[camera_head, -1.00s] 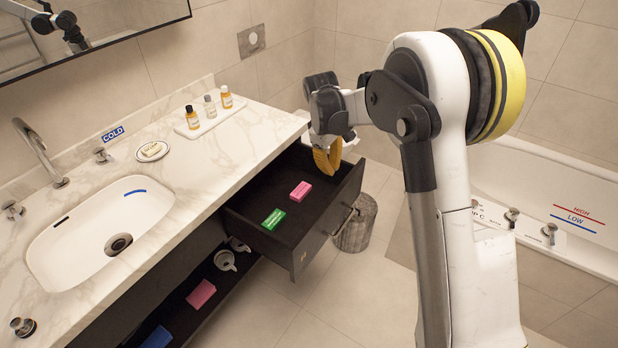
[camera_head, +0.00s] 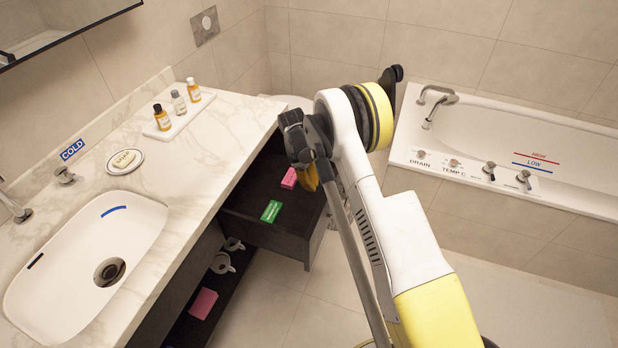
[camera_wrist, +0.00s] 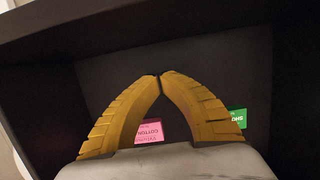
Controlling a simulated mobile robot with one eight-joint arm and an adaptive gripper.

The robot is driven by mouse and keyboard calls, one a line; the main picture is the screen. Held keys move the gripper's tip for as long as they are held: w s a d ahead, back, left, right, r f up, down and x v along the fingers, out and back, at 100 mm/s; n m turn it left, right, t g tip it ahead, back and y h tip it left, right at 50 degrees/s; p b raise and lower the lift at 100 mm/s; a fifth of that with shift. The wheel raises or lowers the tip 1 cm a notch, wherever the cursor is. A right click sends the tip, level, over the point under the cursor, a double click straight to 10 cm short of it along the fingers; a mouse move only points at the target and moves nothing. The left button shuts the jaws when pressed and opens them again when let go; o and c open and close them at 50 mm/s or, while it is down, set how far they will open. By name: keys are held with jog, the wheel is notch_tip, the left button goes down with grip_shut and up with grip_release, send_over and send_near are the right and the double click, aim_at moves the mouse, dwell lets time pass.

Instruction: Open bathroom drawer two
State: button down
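A dark drawer (camera_head: 245,197) under the marble counter is pulled out. A pink box (camera_head: 289,178) and a green box (camera_head: 271,211) lie inside it. My gripper (camera_head: 312,184) is at the drawer's right part, beside the pink box in the head view; my arm hides much of the drawer front and its handle. In the wrist view the yellow fingertips (camera_wrist: 158,76) meet with nothing between them. The pink box (camera_wrist: 149,131) and green box (camera_wrist: 237,118) show behind the fingers, with dark drawer walls (camera_wrist: 200,40) around. Whether the fingers touch the drawer is unclear.
A lower shelf holds a pink item (camera_head: 203,303) and white rolls (camera_head: 222,263). The counter carries a sink (camera_head: 130,228), a soap dish (camera_head: 126,168) and a tray of small bottles (camera_head: 162,130). A bathtub (camera_head: 480,125) stands at right. Floor in front is clear.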

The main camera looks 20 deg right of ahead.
aim_at(336, 190)
jog(key=shift+s+d+f+b, duration=0.15)
jog(key=shift+s+d+b, duration=0.15)
jog(key=shift+s+d, duration=0.45)
jog(key=shift+s+d+f+b, duration=0.15)
jog(key=shift+s+d+b, duration=0.25)
jog(key=shift+d, duration=0.5)
jog(key=shift+s, duration=0.1)
jog(key=s+d, duration=0.1)
jog(key=d, duration=0.1)
jog(key=s+d, duration=0.1)
jog(key=d, duration=0.1)
jog(key=shift+s, duration=0.4)
jog(key=shift+a, duration=0.15)
